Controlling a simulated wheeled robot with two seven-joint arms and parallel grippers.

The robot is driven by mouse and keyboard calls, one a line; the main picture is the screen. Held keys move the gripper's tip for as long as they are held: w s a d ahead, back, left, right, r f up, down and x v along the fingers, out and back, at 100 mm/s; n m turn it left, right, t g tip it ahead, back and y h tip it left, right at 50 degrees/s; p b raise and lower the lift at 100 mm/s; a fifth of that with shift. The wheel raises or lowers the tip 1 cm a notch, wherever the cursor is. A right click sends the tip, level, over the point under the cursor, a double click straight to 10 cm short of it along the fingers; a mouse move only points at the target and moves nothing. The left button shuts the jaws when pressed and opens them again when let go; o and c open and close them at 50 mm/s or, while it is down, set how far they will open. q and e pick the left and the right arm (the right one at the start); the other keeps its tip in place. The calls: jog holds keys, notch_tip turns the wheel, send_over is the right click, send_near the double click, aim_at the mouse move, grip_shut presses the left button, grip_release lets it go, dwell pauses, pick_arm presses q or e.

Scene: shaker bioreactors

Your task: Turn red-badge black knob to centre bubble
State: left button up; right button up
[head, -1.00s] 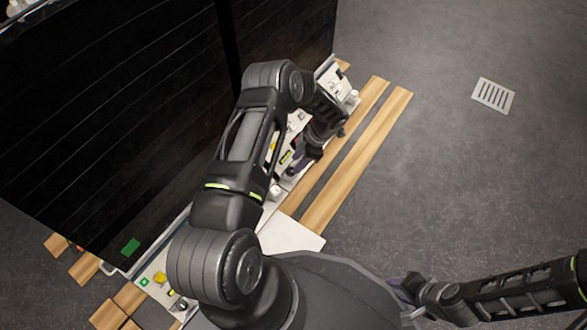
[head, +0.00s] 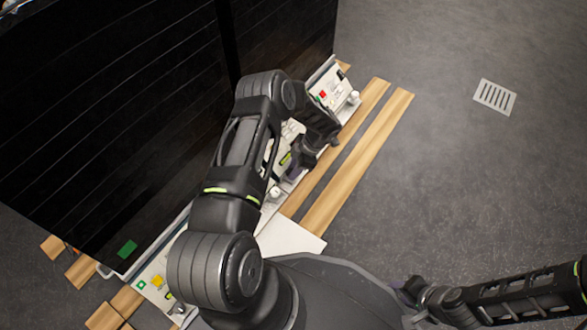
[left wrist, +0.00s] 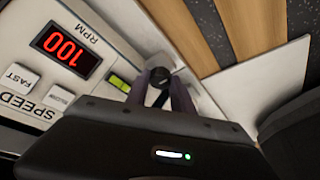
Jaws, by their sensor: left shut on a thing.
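My left gripper (left wrist: 160,92) points down at the front edge of a white machine panel, its fingers shut on a black knob (left wrist: 160,76). In the head view this gripper (head: 291,172) is partly covered by its own wrist. A yellow-green bubble level (left wrist: 120,83) lies just left of the knob; it also shows in the head view (head: 285,158). I cannot make out where its bubble sits. A red badge (head: 323,94) shows on the panel at the far end. No badge shows beside the held knob. My right gripper (head: 408,290) is at the lower right, away from the machines; its jaws are unclear.
A red display reading 100 RPM (left wrist: 67,52) and SPEED buttons are on the panel. Large dark machine covers (head: 110,120) stand behind it. Wooden planks (head: 357,165) lie beside open grey floor.

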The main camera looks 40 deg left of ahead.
pick_arm(q)
grip_shut()
jog(key=shift+r+m, duration=0.1)
jog(key=shift+m, duration=0.3)
jog(key=m, duration=0.1)
jog(key=m+t, duration=0.1)
jog(key=m, duration=0.1)
jog(key=shift+s+d+t+y+p, duration=0.1)
jog(key=shift+t+y+p, duration=0.2)
jog(key=shift+y+p, duration=0.1)
jog(key=m+t, duration=0.1)
jog(key=m, duration=0.3)
jog(key=shift+s, duration=0.1)
jog(key=m+t+b, duration=0.2)
jog(key=m, duration=0.2)
jog(key=shift+s, duration=0.2)
jog(key=shift+s+m+t+h+b, duration=0.1)
jog(key=shift+m+t+h+b, duration=0.2)
jog(key=shift+m, duration=0.7)
jog(key=shift+m+t+h+b, duration=0.2)
jog(key=shift+m+t+b, duration=0.15)
jog(key=shift+m, duration=0.65)
